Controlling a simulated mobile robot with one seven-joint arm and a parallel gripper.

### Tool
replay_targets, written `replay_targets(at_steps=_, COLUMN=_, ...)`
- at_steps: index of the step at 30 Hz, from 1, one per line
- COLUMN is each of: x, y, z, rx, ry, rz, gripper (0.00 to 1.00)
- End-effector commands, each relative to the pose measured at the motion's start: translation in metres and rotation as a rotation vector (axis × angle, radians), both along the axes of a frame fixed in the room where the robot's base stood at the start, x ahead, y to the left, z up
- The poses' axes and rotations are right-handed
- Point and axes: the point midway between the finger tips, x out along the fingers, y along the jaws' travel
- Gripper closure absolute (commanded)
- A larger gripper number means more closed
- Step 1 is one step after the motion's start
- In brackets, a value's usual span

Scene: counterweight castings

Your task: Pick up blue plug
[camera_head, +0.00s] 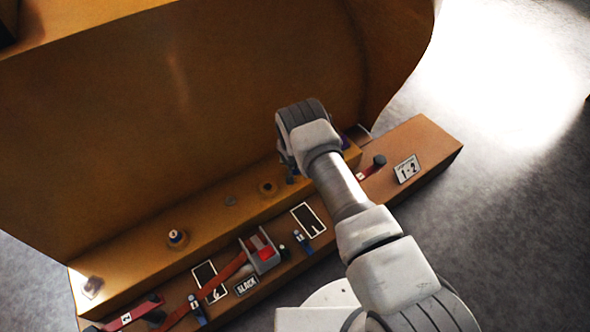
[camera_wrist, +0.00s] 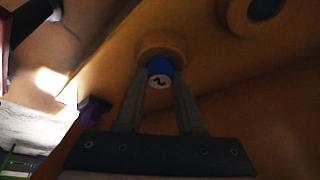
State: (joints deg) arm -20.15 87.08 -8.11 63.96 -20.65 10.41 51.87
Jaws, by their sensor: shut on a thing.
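The blue plug (camera_wrist: 159,66) has a white round face with a dark number that looks like 2. In the wrist view it sits between the two fingertips of my gripper (camera_wrist: 161,80), which is shut on it. Its far end is at a round orange collar (camera_wrist: 172,44) on the orange casting; I cannot tell whether it is still inside. In the head view my gripper (camera_head: 290,168) is low over the casting's upper step, mostly hidden by my wrist. A small bit of blue shows beneath it.
The lower ledge holds a grey box with red inside (camera_head: 262,252), blue tagged pieces (camera_head: 302,240), black-and-white framed panels (camera_head: 308,220), red straps and a "1-2" sign (camera_head: 406,169). A purple piece (camera_wrist: 95,108) is near the gripper. The tall orange casting wall (camera_head: 180,120) rises behind.

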Motion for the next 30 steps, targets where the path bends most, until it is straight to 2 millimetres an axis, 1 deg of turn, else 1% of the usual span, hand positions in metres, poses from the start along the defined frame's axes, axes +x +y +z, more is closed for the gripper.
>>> replay_targets(at_steps=5, x=0.000, y=0.000, z=0.003, rx=0.000, ry=0.000, rz=0.000, gripper=1.00)
replay_targets(at_steps=8, x=0.000, y=0.000, z=0.010, rx=0.000, ry=-0.001, rz=0.000, gripper=1.00)
replay_targets(at_steps=11, x=0.001, y=0.000, z=0.022, rx=0.001, ry=-0.002, rz=0.000, gripper=1.00)
replay_targets(at_steps=15, x=0.001, y=0.000, z=0.049, rx=0.001, ry=-0.002, rz=0.000, gripper=1.00)
replay_targets(at_steps=17, x=0.001, y=-0.016, z=0.053, rx=-0.001, ry=0.001, rz=-0.006, gripper=1.00)
replay_targets(at_steps=24, x=0.004, y=-0.067, z=0.085, rx=0.001, ry=-0.001, rz=-0.006, gripper=1.00)
replay_targets(at_steps=27, x=0.005, y=-0.085, z=0.094, rx=0.001, ry=0.000, rz=-0.005, gripper=1.00)
replay_targets(at_steps=30, x=0.005, y=-0.099, z=0.102, rx=0.002, ry=0.000, rz=-0.004, gripper=1.00)
